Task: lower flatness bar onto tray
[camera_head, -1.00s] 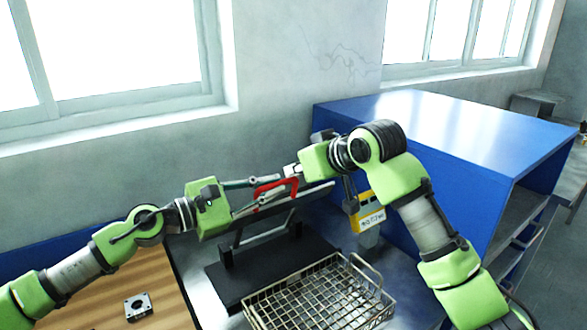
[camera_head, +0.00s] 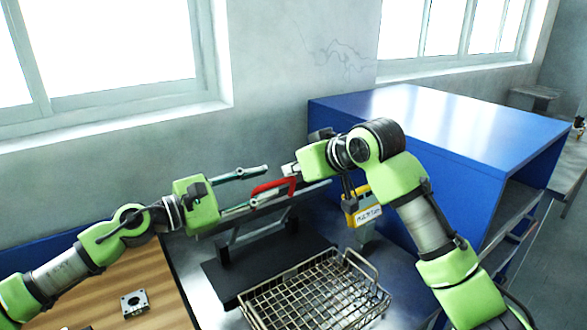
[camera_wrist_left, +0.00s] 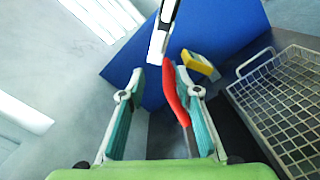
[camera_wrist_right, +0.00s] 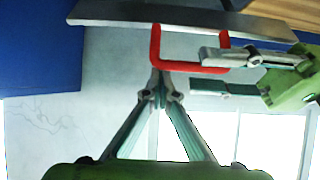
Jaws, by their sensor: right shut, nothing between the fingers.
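The flatness bar (camera_head: 314,187) is a long grey bar with a red handle (camera_head: 272,186). It is raised on tilted arms above a black base (camera_head: 228,279). It also shows along the top of the right wrist view (camera_wrist_right: 120,13). The wire-mesh tray (camera_head: 242,296) lies low in front of it. My left gripper (camera_head: 259,186) is open, with its fingers apart on either side of the red handle in the left wrist view (camera_wrist_left: 172,92). I cannot tell whether the lower finger touches the handle. My right gripper (camera_head: 288,169) is shut and empty, just beyond the handle's right end.
A blue cabinet (camera_head: 440,130) stands behind and right of my right arm. A yellow labelled box (camera_head: 362,213) is near that arm. A wooden board (camera_head: 105,300) with a small square metal part (camera_head: 134,303) lies at the front left. The wall and windows are behind.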

